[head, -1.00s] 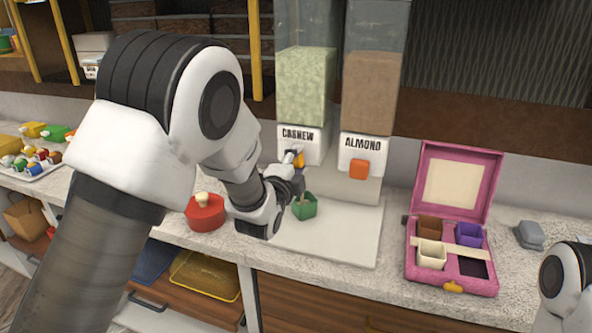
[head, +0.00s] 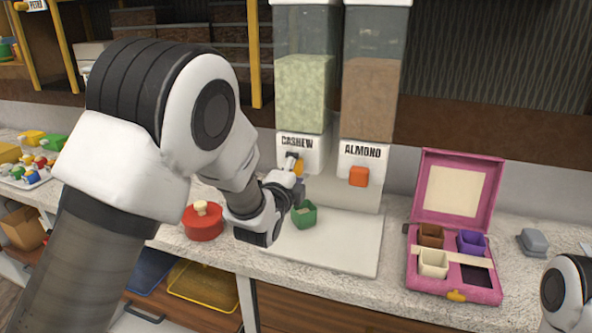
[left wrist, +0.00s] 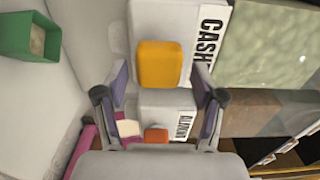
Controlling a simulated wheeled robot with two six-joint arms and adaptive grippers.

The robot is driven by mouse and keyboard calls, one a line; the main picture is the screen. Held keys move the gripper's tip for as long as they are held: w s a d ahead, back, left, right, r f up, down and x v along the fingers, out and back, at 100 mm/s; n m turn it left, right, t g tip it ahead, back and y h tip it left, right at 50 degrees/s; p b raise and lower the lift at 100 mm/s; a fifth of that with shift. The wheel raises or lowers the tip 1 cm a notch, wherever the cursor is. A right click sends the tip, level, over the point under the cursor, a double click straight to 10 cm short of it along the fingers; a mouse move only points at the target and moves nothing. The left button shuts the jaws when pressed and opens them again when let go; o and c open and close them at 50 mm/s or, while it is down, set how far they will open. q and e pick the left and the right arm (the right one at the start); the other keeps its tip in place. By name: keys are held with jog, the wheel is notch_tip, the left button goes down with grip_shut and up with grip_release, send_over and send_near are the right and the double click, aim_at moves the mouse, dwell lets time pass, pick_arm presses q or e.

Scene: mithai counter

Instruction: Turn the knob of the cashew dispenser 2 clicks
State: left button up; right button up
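The cashew dispenser (head: 303,147) stands at the back of the counter under its CASHEW label. Its orange-yellow knob (left wrist: 160,64) is a rounded block in the left wrist view; in the head view it is partly hidden by my left gripper (head: 294,172). In the left wrist view my left gripper (left wrist: 160,75) is open, with a finger on each side of the knob and a visible gap to each. A green cup (head: 304,223) with pale contents stands below the dispenser; it also shows in the left wrist view (left wrist: 28,38). My right gripper is out of view.
The almond dispenser (head: 363,153) with an orange knob (head: 359,177) is close on the right. A red lidded pot (head: 203,223) stands left of the pale board (head: 345,250). An open pink box (head: 428,285) with small cups is at right.

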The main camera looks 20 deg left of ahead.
pick_arm(q)
jog(key=s, duration=1.2)
jog(key=shift+a, duration=0.2)
jog(key=shift+f, duration=0.1)
